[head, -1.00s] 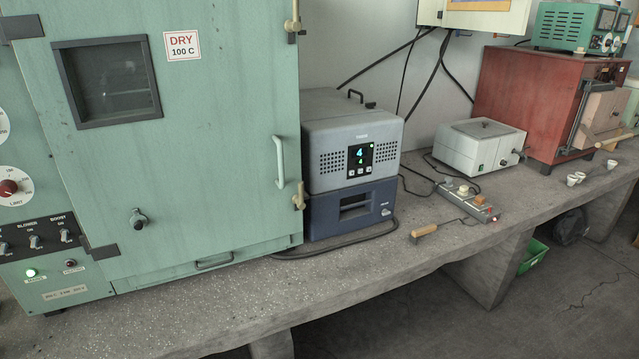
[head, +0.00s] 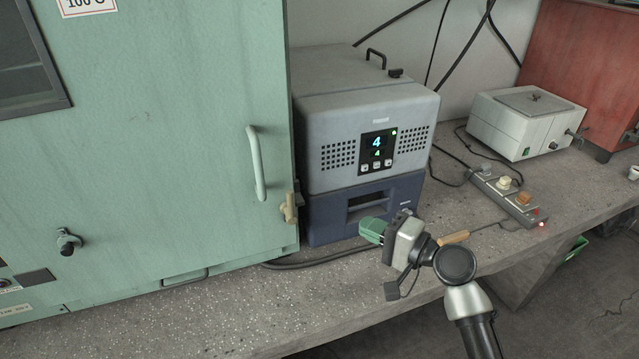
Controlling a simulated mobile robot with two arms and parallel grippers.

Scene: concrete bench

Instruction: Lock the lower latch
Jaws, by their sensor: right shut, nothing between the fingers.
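The lower latch (head: 289,207) is a small tan, brass-like piece at the right edge of the green cabinet door (head: 190,130), below and right of the door's pale vertical handle (head: 256,163). Whether it is locked is too small to tell. My right gripper (head: 364,231) has green fingers, shut and empty. It is in front of the blue base of the grey instrument, to the right of the latch and apart from it. My left gripper is not in view. The upper latch is out of the picture.
The grey and blue instrument (head: 365,110) stands right beside the cabinet. A black cable (head: 310,258) runs along its foot. A wooden-handled tool (head: 455,237) lies behind my right wrist. A power strip (head: 508,195) and a white box (head: 525,122) are farther right. The bench front is clear.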

